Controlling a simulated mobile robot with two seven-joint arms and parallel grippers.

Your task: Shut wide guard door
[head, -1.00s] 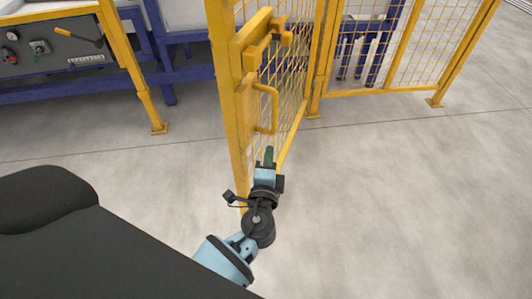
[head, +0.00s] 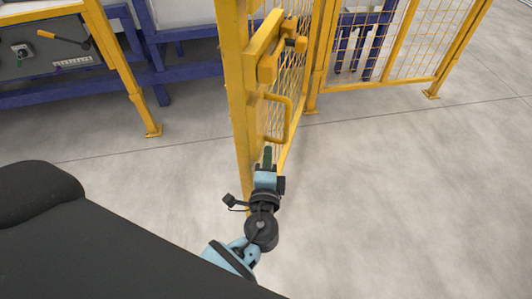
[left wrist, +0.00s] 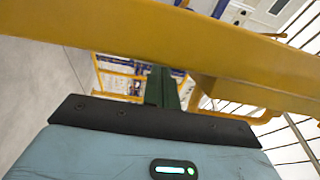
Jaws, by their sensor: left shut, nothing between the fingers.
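The yellow guard door (head: 236,110) with wire mesh stands swung out toward me in the head view, seen nearly edge-on. It carries a yellow latch block (head: 267,50) and a D-shaped pull handle (head: 287,118). My left gripper (head: 267,155) is shut and empty, just below the handle on the right side of the door. In the left wrist view its dark green fingers (left wrist: 161,88) reach up to a yellow door bar (left wrist: 150,40) that crosses the picture; I cannot tell whether they touch it. The handle (left wrist: 245,118) shows at right there. My right gripper is not in view.
Yellow fence panels (head: 405,50) stand behind at the right, with a post foot (head: 431,94) on the floor. A grey control panel (head: 50,48) and blue frame (head: 195,72) are at the left. The grey floor (head: 420,200) at the right is clear.

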